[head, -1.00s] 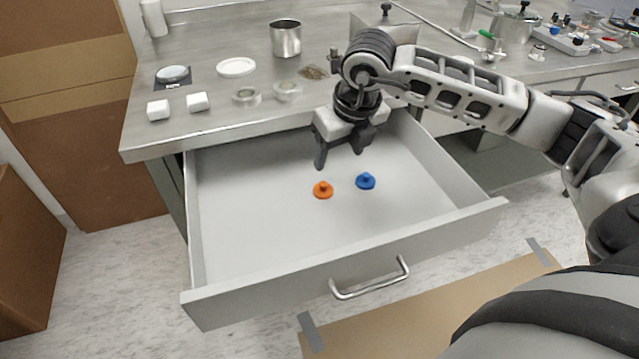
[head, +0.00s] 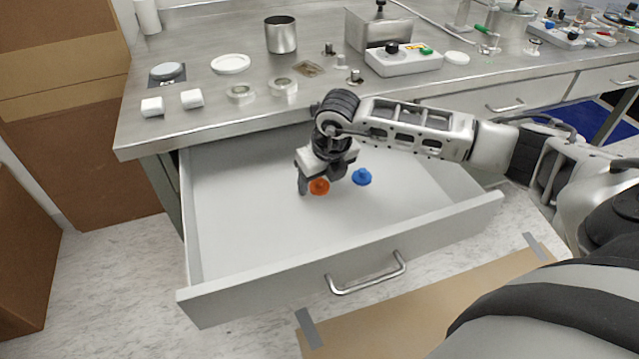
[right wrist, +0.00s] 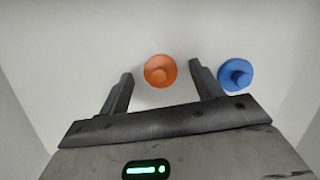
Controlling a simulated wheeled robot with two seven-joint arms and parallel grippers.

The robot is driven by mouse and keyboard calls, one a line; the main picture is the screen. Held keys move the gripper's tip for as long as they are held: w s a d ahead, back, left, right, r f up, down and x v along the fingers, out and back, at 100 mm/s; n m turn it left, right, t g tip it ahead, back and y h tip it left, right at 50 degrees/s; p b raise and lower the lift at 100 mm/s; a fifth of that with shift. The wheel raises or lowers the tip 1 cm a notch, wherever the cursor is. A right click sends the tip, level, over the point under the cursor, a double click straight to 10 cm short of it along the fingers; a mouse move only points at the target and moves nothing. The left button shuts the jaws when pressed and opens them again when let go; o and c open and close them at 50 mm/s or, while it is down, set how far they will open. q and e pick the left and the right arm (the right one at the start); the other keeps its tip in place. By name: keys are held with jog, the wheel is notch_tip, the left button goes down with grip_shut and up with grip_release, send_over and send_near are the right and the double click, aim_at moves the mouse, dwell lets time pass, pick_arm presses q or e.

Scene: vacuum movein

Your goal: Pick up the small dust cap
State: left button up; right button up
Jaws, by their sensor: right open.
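Two small caps lie on the floor of the open drawer (head: 250,235). One is an orange cap (head: 319,187) and the other, to its right, is a blue cap (head: 362,177). Each has a round flange with a knob. My right gripper (head: 318,190) is down inside the drawer, open, at the orange cap. In the right wrist view the orange cap (right wrist: 160,71) shows between and just beyond the fingertips of the gripper (right wrist: 160,80). The blue cap (right wrist: 235,74) is outside the right-hand finger. The left gripper is not in view.
The drawer's front wall with its handle (head: 366,274) and its side walls surround the gripper. The bench above holds a metal cup (head: 281,35), tape rolls (head: 241,92), white blocks (head: 192,98) and a control box (head: 404,59). The drawer's left half is empty.

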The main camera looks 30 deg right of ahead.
jog(key=c, duration=1.2)
